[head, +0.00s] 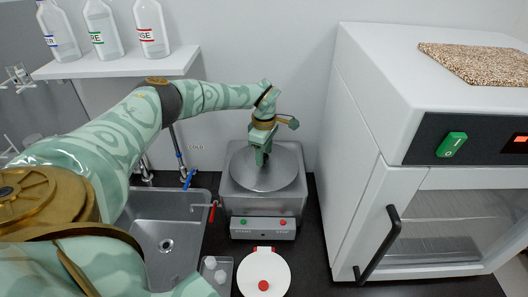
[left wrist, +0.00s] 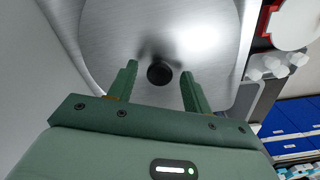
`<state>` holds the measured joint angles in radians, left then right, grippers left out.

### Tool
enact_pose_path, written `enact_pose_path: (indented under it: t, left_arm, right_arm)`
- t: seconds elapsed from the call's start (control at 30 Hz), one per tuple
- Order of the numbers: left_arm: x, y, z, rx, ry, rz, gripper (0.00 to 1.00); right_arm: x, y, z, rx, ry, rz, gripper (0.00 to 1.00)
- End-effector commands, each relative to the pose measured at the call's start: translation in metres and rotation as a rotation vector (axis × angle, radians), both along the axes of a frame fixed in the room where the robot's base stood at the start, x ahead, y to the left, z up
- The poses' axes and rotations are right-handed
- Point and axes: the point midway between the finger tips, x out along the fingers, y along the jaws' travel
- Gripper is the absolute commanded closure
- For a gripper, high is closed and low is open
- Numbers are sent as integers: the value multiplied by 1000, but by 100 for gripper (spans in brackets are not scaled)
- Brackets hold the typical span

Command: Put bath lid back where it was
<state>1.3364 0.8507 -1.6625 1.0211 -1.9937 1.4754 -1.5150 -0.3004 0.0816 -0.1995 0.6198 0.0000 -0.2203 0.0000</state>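The bath (head: 263,229) is a grey metal box with a green and a red button on its front. The bath lid (head: 280,178) is a round silver disc lying over its top. In the left wrist view, the lid (left wrist: 115,30) has a black round knob (left wrist: 159,73) at its middle. My left gripper (head: 262,158) points down over the lid, and its fingers hide the knob in the head view. In the left wrist view my left gripper (left wrist: 159,72) is open, with the knob in the gap between the fingertips and space on both sides. My right gripper is not in view.
A white disc with a red knob (head: 264,272) stands in front of the bath. A sink (head: 168,225) with taps is at left. A large white cabinet (head: 360,150) stands close at right. A shelf (head: 130,64) with bottles is at upper left.

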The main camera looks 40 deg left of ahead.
Motion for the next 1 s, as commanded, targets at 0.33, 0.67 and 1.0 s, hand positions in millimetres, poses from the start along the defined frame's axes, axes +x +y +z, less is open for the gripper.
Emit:
enact_pose_path:
  t: [0.33,0.67,1.0]
  left_arm:
    - [1,0,52,1,-5,0,50]
    - [1,0,121,1,-2,0,50]
    - [0,0,132,0,0,0,50]
  right_arm:
    - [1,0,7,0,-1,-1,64]
    - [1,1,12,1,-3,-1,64]
    - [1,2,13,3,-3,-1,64]
